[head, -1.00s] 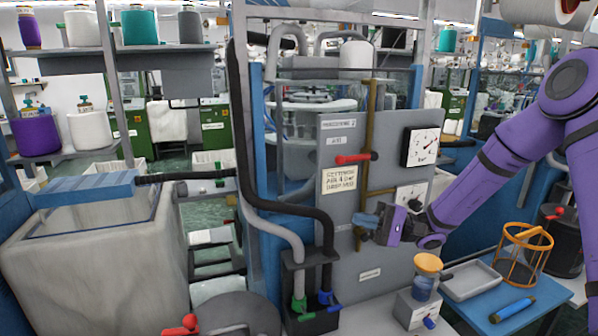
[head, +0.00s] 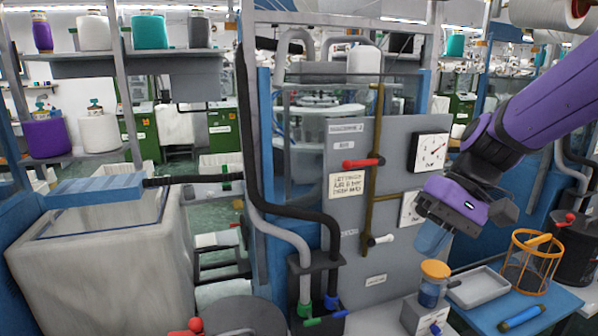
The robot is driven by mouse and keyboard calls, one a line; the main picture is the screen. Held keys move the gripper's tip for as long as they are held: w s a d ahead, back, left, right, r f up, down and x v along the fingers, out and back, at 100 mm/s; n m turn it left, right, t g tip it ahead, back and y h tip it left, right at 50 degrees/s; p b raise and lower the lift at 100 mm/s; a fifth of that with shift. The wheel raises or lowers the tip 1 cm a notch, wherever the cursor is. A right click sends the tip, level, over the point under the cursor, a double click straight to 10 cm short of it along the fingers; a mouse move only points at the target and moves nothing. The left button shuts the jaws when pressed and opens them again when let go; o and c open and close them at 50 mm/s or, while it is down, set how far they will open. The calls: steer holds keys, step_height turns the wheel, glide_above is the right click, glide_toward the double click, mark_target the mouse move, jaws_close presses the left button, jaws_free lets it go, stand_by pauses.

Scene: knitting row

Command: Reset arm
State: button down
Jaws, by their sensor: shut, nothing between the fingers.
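My purple arm reaches in from the right, and my gripper (head: 433,236) hangs in front of the right side of the grey machine panel (head: 352,262). Its fingers point down and slightly left, above the orange-lidded jar (head: 433,284) and apart from it. The fingers are shut and hold nothing. The gripper partly hides the lower gauge (head: 410,207). The upper gauge (head: 430,152) is in full view. The red-handled valve (head: 364,162) and the white-tipped lever (head: 381,240) on the brown pipe are to the left of my gripper, untouched.
A blue table (head: 560,297) at lower right bears a grey tray (head: 480,287), an orange wire basket (head: 530,262) and a blue cylinder (head: 521,318). A black bin with hoses (head: 318,277) stands below the panel. A large pale tub (head: 100,262) is at left.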

steer(key=s+d+r+m+t+h, duration=0.1)
steer(key=s+d+r+t+h, duration=0.5)
steer(key=s+d, duration=0.4)
steer(key=shift+s+d+r+t, duration=0.15)
steer(key=shift+s+r+t, duration=0.35)
steer(key=shift+t, duration=0.4)
